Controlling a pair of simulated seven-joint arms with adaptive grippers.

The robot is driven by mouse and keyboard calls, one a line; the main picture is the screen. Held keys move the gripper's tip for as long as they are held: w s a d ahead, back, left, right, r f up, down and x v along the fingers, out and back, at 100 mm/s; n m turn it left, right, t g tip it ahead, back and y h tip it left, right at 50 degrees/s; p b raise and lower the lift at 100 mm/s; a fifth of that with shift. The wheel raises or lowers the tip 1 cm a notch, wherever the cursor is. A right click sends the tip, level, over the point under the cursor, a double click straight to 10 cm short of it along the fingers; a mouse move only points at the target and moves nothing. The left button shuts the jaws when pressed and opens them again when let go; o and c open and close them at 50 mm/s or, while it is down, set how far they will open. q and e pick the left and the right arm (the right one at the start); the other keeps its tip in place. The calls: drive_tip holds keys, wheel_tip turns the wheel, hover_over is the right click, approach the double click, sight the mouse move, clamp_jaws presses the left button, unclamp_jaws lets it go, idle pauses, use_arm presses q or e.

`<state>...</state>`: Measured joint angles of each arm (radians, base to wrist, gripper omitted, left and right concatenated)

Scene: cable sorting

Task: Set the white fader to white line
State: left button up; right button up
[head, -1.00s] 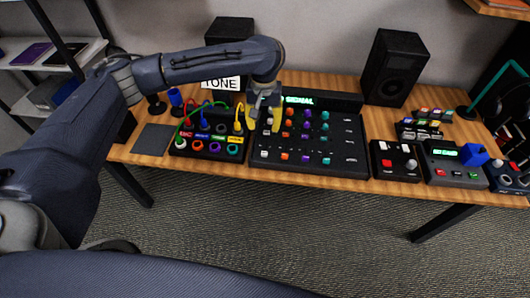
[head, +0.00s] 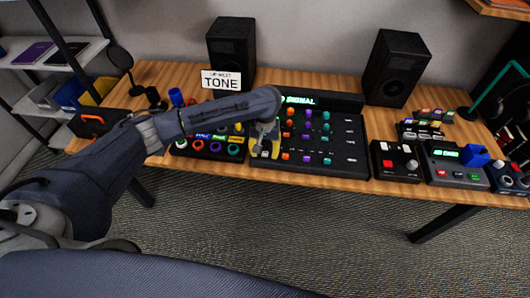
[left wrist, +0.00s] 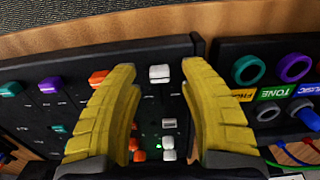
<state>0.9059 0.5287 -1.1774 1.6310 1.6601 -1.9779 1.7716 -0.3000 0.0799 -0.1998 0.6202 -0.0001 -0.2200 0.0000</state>
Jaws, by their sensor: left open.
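The white fader (left wrist: 160,74) is a small pale cap near the front edge of the black mixer (head: 345,165). My left gripper (head: 264,148) is over the mixer's left column, and its yellow fingers hide the cap in the head view. In the left wrist view my open left gripper (left wrist: 158,68) has one finger on each side of the white fader, with visible gaps. A small pale mark (left wrist: 168,122) shows further up the same column; I cannot tell whether it is the white line. My right gripper is not in view.
The orange (left wrist: 98,78), purple (left wrist: 50,84) and teal (left wrist: 10,88) faders stand in a row beside the white one. A patch box (head: 207,153) with coloured sockets and cables is left of the mixer. A red-and-white button box (head: 396,162) is to its right.

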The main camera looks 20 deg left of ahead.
use_arm(q)
drive_tip(key=shift+f, duration=0.6)
clamp_jaws()
idle(0.8)
